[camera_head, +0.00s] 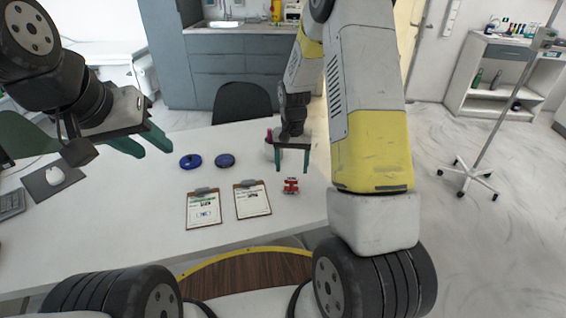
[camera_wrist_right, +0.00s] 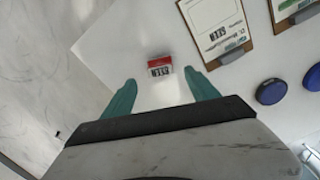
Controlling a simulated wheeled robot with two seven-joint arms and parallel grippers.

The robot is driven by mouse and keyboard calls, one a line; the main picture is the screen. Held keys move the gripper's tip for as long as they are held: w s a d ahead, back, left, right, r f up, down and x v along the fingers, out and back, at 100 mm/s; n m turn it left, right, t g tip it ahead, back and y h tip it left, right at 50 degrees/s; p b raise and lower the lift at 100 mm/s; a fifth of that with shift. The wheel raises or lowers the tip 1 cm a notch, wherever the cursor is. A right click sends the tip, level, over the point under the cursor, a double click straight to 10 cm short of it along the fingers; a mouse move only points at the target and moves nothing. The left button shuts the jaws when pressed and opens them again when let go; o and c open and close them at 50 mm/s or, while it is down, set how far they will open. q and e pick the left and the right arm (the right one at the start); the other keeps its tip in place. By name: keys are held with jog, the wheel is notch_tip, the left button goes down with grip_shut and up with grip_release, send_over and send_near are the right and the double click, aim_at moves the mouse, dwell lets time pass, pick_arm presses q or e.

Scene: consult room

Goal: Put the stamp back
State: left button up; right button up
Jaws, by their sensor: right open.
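The stamp (camera_head: 291,185) is a small red block with a pale, printed band. It stands on the white table, right of the clipboards; it also shows in the right wrist view (camera_wrist_right: 159,67). My right gripper (camera_head: 292,168) is open and empty above the table, with the stamp ahead of and between its green fingertips in the wrist view. My left gripper (camera_head: 154,151) is open and empty above the table's left part. Two round blue ink pads (camera_head: 190,161) (camera_head: 225,160) lie behind the clipboards. No stamp holder is clearly visible.
Two clipboards (camera_head: 204,208) (camera_head: 253,199) with stamped sheets lie on the white table (camera_head: 130,225). A pink-and-white object (camera_head: 269,149) is partly hidden behind my right gripper. A dark chair (camera_head: 243,103) stands behind.

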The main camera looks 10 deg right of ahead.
notch_tip(320, 180, up, 3)
jog(key=shift+r, duration=0.15)
notch_tip(320, 180, up, 8)
jog(key=t, duration=0.1)
send_over(291, 179)
jog(key=s, duration=0.2)
jog(key=s+r+n+t+y, duration=0.1)
jog(key=s+r+n+t, duration=0.1)
jog(key=s+r, duration=0.65)
jog(key=s+a+r+n+t, duration=0.1)
jog(key=s+r, duration=0.3)
jog(key=s, duration=0.2)
jog(key=s+a+r+t+y, duration=0.1)
jog(key=s+r+t, duration=0.1)
jog(key=s+r, duration=0.2)
jog(key=shift+s+r+n, duration=0.25)
jog(key=shift+s+n, duration=0.15)
jog(key=shift+s, duration=1.4)
